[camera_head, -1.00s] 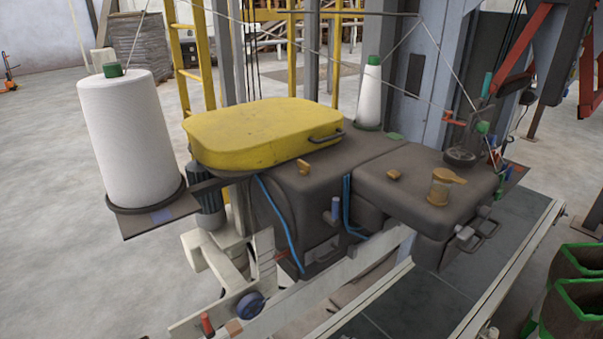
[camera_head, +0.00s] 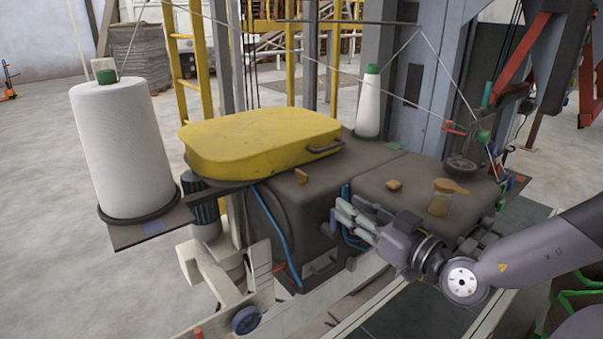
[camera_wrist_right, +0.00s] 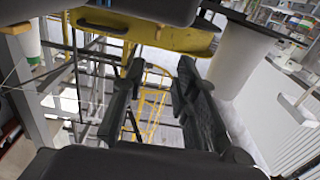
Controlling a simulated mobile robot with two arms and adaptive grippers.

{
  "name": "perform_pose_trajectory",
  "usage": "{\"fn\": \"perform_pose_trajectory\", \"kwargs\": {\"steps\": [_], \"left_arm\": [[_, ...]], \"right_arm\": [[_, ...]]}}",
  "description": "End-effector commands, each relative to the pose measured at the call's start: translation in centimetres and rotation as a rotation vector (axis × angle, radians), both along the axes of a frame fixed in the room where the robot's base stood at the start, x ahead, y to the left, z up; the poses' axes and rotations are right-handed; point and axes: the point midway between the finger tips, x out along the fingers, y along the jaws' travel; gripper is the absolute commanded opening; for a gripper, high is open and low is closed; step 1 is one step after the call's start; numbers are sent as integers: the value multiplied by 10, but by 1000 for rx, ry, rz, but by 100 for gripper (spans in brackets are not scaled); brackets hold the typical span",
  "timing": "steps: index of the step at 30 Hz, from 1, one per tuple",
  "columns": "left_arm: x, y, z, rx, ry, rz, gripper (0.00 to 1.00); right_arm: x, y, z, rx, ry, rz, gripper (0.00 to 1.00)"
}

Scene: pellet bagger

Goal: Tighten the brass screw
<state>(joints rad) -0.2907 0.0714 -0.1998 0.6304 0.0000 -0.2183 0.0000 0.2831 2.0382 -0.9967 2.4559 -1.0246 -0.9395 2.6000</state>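Small brass-coloured pieces sit on the dark machine housing: one brass piece (camera_head: 303,177) beside the yellow cover, another brass piece (camera_head: 394,185) on the right block, and a larger brass-topped cup (camera_head: 440,197) near it. I cannot tell for sure which is the brass screw. My right gripper (camera_head: 345,213) is in front of the housing, with its fingers pointing left, by the blue hose. In the right wrist view the right gripper (camera_wrist_right: 162,70) has its fingers apart with nothing between them. It hides part of the housing's front. My left gripper is not in view.
A yellow cover (camera_head: 260,140) lies on the housing. A large white thread cone (camera_head: 120,145) stands at left, a smaller cone (camera_head: 369,100) behind. Threads run above the machine. A blue hose (camera_head: 268,230) hangs in front. A pale rail (camera_head: 300,310) runs below.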

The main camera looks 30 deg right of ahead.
Motion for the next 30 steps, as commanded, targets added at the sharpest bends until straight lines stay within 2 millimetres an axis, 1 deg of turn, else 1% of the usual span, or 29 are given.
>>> {"fn": "perform_pose_trajectory", "kwargs": {"steps": [1,4,8,13,21,30], "left_arm": [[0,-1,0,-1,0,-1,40],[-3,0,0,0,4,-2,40],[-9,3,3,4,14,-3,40],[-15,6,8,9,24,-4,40],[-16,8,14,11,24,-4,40],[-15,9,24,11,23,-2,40]], "right_arm": [[-2,-3,4,1,1,2,28],[-1,-4,6,10,5,5,28],[10,-3,6,13,6,6,28],[35,0,6,15,5,6,28],[75,3,6,17,5,4,28],[107,4,8,19,2,-1,28]]}}
